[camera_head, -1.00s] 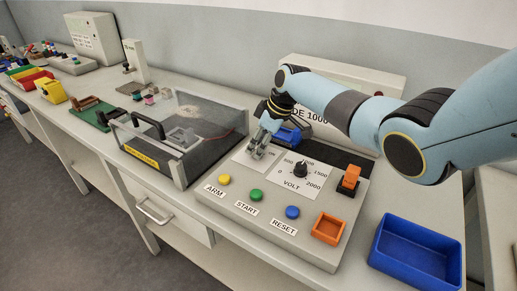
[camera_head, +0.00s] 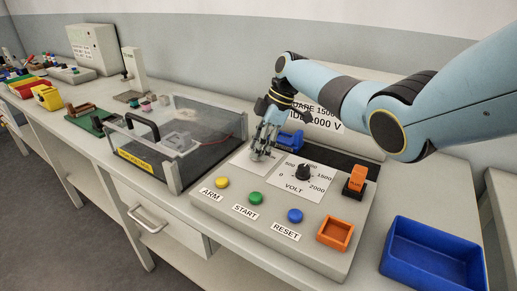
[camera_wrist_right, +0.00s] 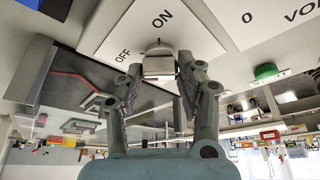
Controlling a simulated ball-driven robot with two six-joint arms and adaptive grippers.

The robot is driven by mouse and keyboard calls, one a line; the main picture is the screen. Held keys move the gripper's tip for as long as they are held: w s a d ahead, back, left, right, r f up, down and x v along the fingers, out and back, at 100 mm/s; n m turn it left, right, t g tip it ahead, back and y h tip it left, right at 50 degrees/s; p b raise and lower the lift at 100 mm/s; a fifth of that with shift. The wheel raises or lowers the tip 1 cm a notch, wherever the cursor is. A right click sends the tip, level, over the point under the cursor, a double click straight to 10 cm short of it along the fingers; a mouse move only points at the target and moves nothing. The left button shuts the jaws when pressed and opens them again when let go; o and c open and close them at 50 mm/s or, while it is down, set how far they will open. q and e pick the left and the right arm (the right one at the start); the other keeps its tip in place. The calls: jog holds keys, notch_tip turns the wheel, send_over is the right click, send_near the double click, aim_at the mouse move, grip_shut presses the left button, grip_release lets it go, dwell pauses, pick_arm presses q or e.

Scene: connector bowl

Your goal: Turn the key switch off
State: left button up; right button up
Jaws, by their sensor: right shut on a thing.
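The key switch (camera_wrist_right: 158,66) shows in the right wrist view as a grey metal piece on a white plate marked OFF and ON. My right gripper (camera_wrist_right: 160,68) is shut on it, with one finger on each side. In the head view my right gripper (camera_head: 260,152) points down at the white plate (camera_head: 244,160) on the grey control panel (camera_head: 215,205), and its fingers hide the key. The key's exact angle is hard to tell. My left gripper is not in view.
The panel also bears a black VOLT knob (camera_head: 303,172), ARM (camera_head: 222,183), START (camera_head: 255,198) and RESET (camera_head: 295,215) buttons, and an orange switch (camera_head: 356,180). A clear-lidded box (camera_head: 175,150) stands left. A blue tray (camera_head: 435,258) stands right.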

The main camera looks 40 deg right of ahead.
dwell(0.3)
jog(key=o, duration=1.2)
jog(key=shift+c, duration=0.2)
jog(key=v, duration=1.2)
jog(key=shift+w, duration=0.1)
